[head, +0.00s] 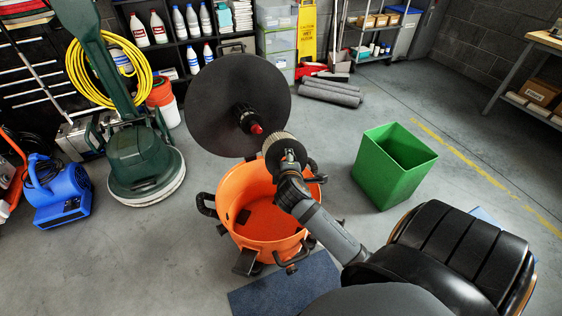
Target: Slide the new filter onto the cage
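A large black disc (225,105), apparently the vacuum lid, stands tilted above the orange tank with its underside towards me. A short dark cage (246,117) with a red tip (257,129) sticks out from its middle. The pleated tan filter (279,142) is just right of and below the cage, close to the red tip. My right gripper (289,158) is at the filter's near end and looks shut on it. I cannot tell whether the filter touches the cage. My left gripper is not in view, and what holds the disc is hidden.
The open orange tank (268,222) stands below on a blue mat (290,288). A green bin (390,172) is to the right, with clear floor around it. A green floor machine (140,160) and blue blower (62,193) stand left. Shelves line the back.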

